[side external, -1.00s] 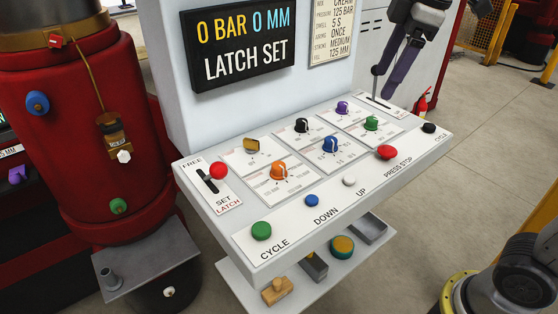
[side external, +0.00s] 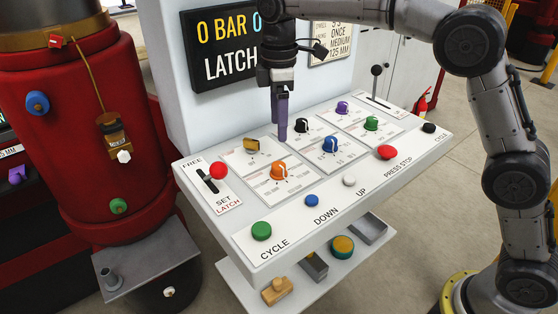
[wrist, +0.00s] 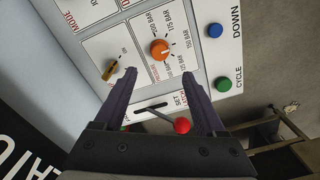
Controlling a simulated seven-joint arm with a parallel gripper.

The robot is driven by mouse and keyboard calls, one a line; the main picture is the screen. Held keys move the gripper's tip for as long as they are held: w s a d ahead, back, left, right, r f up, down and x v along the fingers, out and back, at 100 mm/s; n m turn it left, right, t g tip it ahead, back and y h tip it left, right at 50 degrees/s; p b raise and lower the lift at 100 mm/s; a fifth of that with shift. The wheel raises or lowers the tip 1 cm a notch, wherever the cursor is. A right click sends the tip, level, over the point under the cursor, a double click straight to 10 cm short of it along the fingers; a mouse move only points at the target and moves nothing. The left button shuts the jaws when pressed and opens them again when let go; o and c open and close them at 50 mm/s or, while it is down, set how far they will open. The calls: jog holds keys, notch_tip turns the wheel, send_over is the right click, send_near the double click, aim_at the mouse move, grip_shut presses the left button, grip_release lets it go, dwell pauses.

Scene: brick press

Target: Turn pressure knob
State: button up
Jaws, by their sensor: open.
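The orange knob (side external: 279,171) sits on the sloping panel (side external: 300,217) in the side view. In the wrist view the orange knob (wrist: 160,50) has bar values printed around it, with a pale pointer line on its face. My gripper (side external: 281,132) points down over the panel, behind the orange knob and apart from it. In the wrist view my gripper (wrist: 160,76) is open and empty, with its purple fingers spread and the orange knob beyond the tips. The exact height above the panel is hard to tell.
A yellow-brown knob (side external: 251,145), black knob (side external: 301,125) and blue knob (side external: 330,145) are close by. A red-tipped lever (side external: 218,171) stands at the panel's left and shows between my fingers in the wrist view (wrist: 182,125). A display (side external: 215,50) stands behind, partly hidden.

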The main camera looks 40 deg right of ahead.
aim_at(279, 164)
notch_tip(279, 164, down, 11)
jog(key=shift+f, duration=0.1)
dwell(0.3)
grip_shut()
